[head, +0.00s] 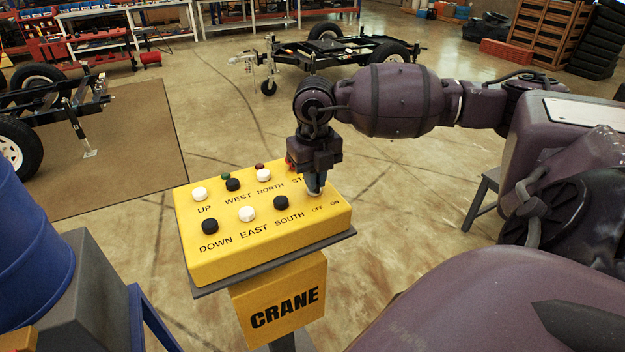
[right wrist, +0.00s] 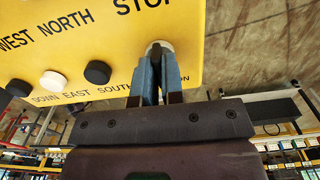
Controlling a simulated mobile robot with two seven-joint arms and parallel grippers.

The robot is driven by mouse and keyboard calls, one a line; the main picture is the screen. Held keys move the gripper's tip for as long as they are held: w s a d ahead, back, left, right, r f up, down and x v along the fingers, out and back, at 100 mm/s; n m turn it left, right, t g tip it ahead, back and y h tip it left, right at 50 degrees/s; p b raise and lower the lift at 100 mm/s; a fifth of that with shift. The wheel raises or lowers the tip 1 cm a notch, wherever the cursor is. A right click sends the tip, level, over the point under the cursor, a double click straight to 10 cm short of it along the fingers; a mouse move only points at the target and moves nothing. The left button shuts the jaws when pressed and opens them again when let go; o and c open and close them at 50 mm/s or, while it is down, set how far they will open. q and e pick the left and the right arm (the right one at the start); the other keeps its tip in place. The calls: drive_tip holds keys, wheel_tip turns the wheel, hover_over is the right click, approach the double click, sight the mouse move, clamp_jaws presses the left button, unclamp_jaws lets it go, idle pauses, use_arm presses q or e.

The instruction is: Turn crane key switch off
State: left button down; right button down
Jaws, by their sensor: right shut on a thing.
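The yellow crane control box (head: 225,262) stands on a pedestal marked CRANE (head: 285,306) in the head view. The key switch sits at its right end, above the OFF and ON labels (head: 326,206). My right gripper (head: 316,192) points down at the switch and is shut on it. In the right wrist view the blue fingers (right wrist: 156,80) close around the key switch, whose pale round base (right wrist: 160,46) shows behind the tips. The fingers hide the key itself, so I cannot tell which way it is turned. My left gripper is not in view.
Black and white push buttons (head: 247,214) cover the panel left of the switch. The red stop button (head: 289,163) is partly hidden behind my right gripper. A blue barrel (head: 30,250) stands at the left. Open floor lies behind the box, with a trailer frame (head: 330,48) beyond.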

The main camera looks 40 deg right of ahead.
drive_tip(key=n+b, duration=0.1)
drive_tip(key=n, duration=0.1)
drive_tip(key=shift+f+n, duration=0.1)
drive_tip(key=shift+n, duration=0.2)
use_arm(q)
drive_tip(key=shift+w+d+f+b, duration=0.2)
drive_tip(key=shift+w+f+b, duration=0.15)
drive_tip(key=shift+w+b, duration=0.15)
use_arm(e)
drive_tip(key=shift+n, duration=1.7)
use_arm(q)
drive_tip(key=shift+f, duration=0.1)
use_arm(e)
drive_tip(key=c, duration=1.2)
unclamp_jaws()
drive_tip(key=shift+c, duration=0.2)
use_arm(q)
drive_tip(key=shift+p, duration=0.3)
use_arm(e)
wheel_tip(320, 180, up, 11)
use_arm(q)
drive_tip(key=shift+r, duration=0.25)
